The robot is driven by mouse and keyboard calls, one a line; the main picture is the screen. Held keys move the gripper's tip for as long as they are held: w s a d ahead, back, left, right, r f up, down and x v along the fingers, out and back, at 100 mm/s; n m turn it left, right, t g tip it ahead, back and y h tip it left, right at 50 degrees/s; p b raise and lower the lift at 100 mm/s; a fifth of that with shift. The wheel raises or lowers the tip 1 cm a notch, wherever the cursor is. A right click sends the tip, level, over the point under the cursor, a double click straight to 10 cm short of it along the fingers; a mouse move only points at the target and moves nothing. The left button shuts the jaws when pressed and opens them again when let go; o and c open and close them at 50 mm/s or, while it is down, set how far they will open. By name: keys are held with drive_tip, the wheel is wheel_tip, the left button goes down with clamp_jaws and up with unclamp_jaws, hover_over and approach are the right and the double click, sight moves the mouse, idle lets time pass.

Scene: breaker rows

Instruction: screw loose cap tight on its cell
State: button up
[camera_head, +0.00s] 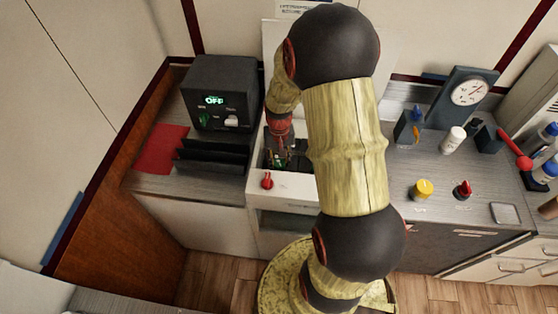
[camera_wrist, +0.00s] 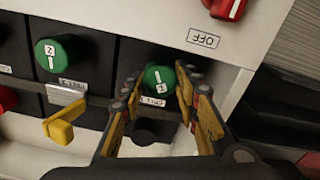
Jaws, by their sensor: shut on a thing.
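In the wrist view, a green cap (camera_wrist: 158,78) with a white mark sits on a dark cell at the right end of a row. My gripper (camera_wrist: 160,82) has one finger on each side of this cap and is shut on it. A second green cap (camera_wrist: 57,52) sits on the neighbouring cell to the left, clear of the fingers. The fingers hide part of the held cap's sides, and I cannot tell how tightly it is seated. In the head view my arm covers much of the cell box, and the cap is too small to make out.
A yellow lever (camera_wrist: 62,126) sticks out left of my fingers. A red knob (camera_wrist: 228,8) by an OFF label is on the white box edge (camera_head: 290,188). A black device (camera_head: 222,92) reading OFF stands left. Yellow (camera_head: 423,189) and red (camera_head: 463,190) knobs are on the right counter.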

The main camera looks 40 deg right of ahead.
sight(279, 162)
drive_tip(key=shift+f, duration=0.15)
drive_tip(key=o, duration=0.9)
drive_tip(key=shift+o, duration=0.7)
wheel_tip(279, 162, up, 12)
